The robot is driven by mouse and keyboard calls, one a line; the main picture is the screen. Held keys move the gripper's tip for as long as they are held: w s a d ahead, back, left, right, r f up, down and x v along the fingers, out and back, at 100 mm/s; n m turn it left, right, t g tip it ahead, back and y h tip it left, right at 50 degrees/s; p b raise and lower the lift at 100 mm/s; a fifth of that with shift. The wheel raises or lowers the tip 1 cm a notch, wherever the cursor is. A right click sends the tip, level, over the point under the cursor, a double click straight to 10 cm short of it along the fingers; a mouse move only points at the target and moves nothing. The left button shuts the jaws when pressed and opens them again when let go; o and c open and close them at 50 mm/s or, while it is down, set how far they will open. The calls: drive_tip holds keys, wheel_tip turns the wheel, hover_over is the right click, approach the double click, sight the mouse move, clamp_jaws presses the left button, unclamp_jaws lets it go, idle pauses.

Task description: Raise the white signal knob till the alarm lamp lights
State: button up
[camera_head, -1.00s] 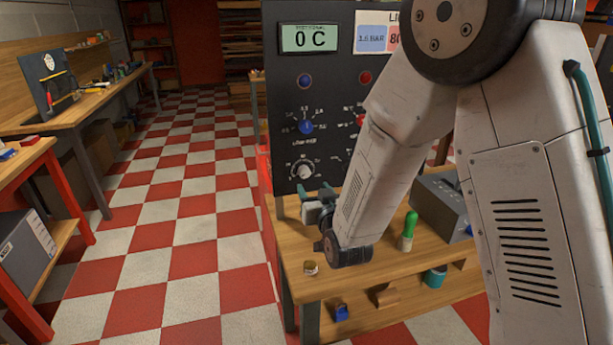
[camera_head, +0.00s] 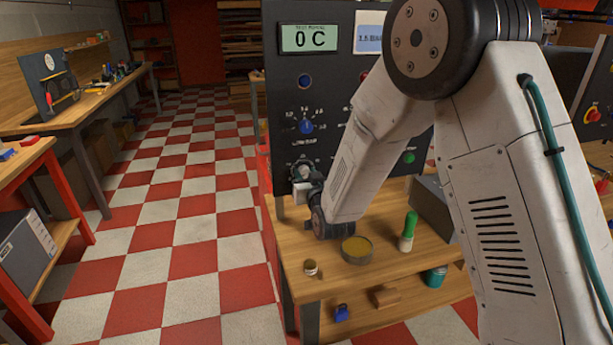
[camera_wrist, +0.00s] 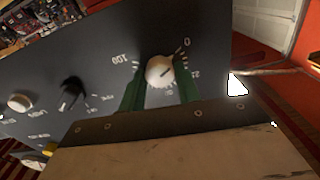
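The white knob (camera_wrist: 160,71) sits on the dark panel in the wrist view, with scale marks around it that include 0 and 100. My gripper (camera_wrist: 159,68) has its two green fingers apart, one on each side of the knob; I see no clear contact. In the head view my gripper (camera_head: 305,184) is at the panel's lower left and covers most of the knob. The panel (camera_head: 285,112) has a display (camera_head: 309,38) reading 0 C. A dark blue lamp (camera_head: 305,81) looks unlit. A red lamp (camera_head: 364,75) is partly hidden by my arm. I cannot tell which lamp is the alarm.
A blue knob (camera_head: 306,126) is above my gripper. A black knob (camera_wrist: 70,93) lies left of the white knob in the wrist view. On the bench (camera_head: 300,250) stand a small jar (camera_head: 310,267), a round tin (camera_head: 357,250) and a green-handled tool (camera_head: 409,231).

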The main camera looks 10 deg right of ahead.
drive_tip(key=c, duration=0.4)
drive_tip(key=shift+c, duration=0.2)
drive_tip(key=shift+m, duration=0.4)
drive_tip(key=m, duration=0.5)
drive_tip(key=shift+d+m, duration=0.1)
drive_tip(key=shift+m, duration=0.2)
drive_tip(key=m, duration=0.5)
drive_tip(key=shift+f, duration=0.1)
drive_tip(key=shift+m, duration=0.3)
drive_tip(key=o, duration=1)
